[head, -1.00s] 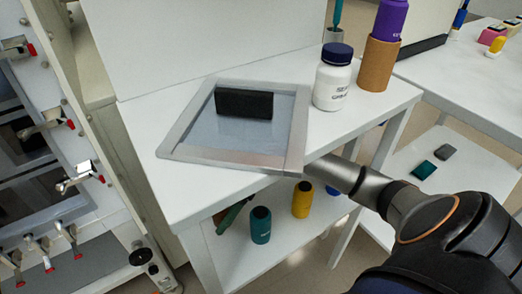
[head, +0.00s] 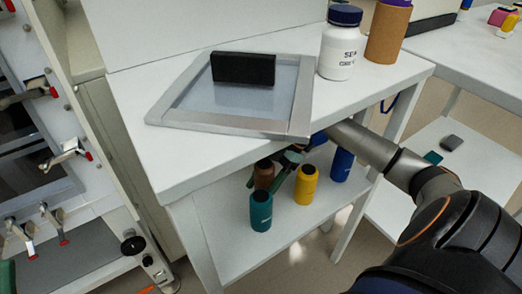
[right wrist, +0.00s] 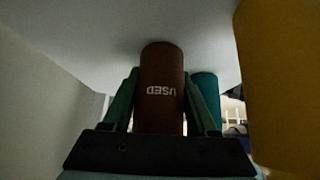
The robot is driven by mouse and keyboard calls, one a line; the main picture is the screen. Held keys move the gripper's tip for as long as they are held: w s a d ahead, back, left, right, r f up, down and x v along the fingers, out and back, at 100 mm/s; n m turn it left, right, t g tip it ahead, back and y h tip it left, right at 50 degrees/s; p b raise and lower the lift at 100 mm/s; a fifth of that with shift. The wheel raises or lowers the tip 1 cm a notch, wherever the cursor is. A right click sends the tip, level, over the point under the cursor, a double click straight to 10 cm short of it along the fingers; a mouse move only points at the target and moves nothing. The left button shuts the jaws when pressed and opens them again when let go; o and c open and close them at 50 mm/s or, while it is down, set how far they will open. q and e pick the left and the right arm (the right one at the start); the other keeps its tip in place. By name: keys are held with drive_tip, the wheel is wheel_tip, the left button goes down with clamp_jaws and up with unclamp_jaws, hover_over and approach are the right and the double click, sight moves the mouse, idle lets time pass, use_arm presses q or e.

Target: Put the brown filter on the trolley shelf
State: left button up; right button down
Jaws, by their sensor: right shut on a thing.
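The brown filter (head: 264,174), a dark-capped cylinder, shows in the head view under the white stand's top, behind the teal cylinder. In the right wrist view the filter (right wrist: 161,88), marked USED, stands between the green fingers of my right gripper (right wrist: 162,100), which is shut on it. In the head view this gripper (head: 288,164) reaches under the top from the right, partly hidden. I cannot tell whether the filter touches the lower shelf (head: 230,245). Another low shelf (head: 470,185) lies at the right; I cannot tell which is the trolley's.
Teal (head: 260,211), yellow (head: 306,186) and blue (head: 342,164) cylinders stand on the lower shelf close around my right gripper. The stand's top (head: 200,160) is low overhead. It holds a framed panel (head: 170,112) and a white jar (head: 340,45).

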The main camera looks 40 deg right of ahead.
drive_tip(key=shift+c, duration=2.3)
unclamp_jaws()
drive_tip(key=p+v, duration=0.3)
drive_tip(key=v, duration=0.4)
drive_tip(key=shift+a, duration=0.1)
drive_tip(key=shift+d+r, duration=0.25)
drive_tip(key=shift+r, duration=0.05)
